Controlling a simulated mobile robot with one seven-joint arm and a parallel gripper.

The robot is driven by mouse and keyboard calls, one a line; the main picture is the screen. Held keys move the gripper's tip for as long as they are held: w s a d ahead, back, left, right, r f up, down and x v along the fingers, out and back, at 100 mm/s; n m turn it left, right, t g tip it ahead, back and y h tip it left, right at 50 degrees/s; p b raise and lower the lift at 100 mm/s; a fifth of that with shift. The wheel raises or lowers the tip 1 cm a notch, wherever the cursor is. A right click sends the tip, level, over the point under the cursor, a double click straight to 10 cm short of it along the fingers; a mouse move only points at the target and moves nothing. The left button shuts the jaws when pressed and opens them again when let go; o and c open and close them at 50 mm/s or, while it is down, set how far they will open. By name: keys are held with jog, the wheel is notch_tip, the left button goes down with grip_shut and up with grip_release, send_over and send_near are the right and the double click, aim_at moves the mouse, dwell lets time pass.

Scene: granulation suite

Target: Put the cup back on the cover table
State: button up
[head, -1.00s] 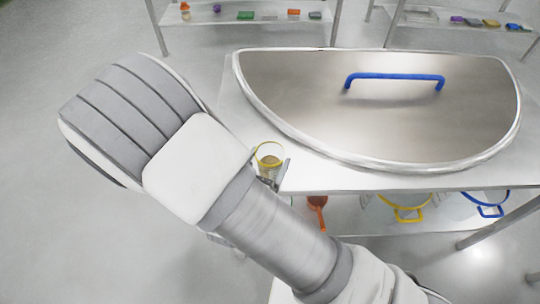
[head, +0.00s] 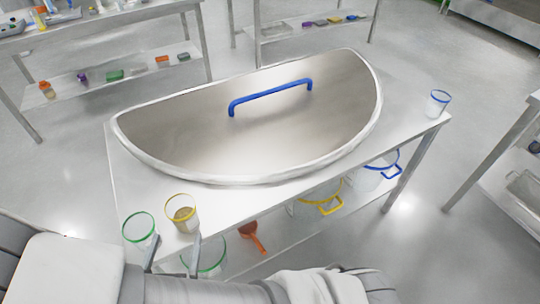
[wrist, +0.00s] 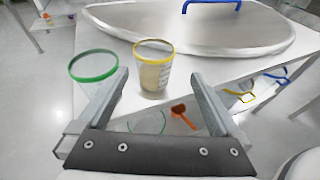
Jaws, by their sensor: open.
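The yellow-rimmed clear cup (head: 183,216) stands upright at the near-left end of the cover table (head: 300,185), with tan material inside. In the wrist view this cup (wrist: 154,76) shows between and just beyond my open fingertips, with gaps on both sides. A green-rimmed clear cup (head: 139,232) is left of it, by the table's left edge, just outside my left finger (wrist: 95,68); its base is partly hidden. A blue-rimmed cup (head: 438,104) stands at the table's far-right corner. My gripper (head: 173,247) is open and empty at the table's near edge.
A large half-round steel cover (head: 180,130) with a blue handle (head: 270,92) fills most of the tabletop. An orange scoop (head: 252,237) and clear vessels with coloured rims are on the lower shelf. Other benches stand behind and at right.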

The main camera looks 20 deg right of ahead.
jog(key=w+d+r+m+g+h, duration=0.25)
jog(key=d+r+m+g, duration=0.25)
jog(key=d+m, duration=0.4)
jog(key=w+d+r+m+g+h, duration=0.1)
jog(key=d+r+m+g+h, duration=0.2)
jog(key=d+r+m+g, duration=0.45)
jog(key=s+d+r+m+t+y, duration=0.3)
jog(key=s+d+r+m+y, duration=0.2)
jog(key=m, duration=1.2)
jog(key=d+r+y, duration=0.3)
jog(key=d+r, duration=0.1)
jog(key=r, duration=0.2)
jog(key=shift+t, duration=0.35)
jog(key=shift+r, duration=0.15)
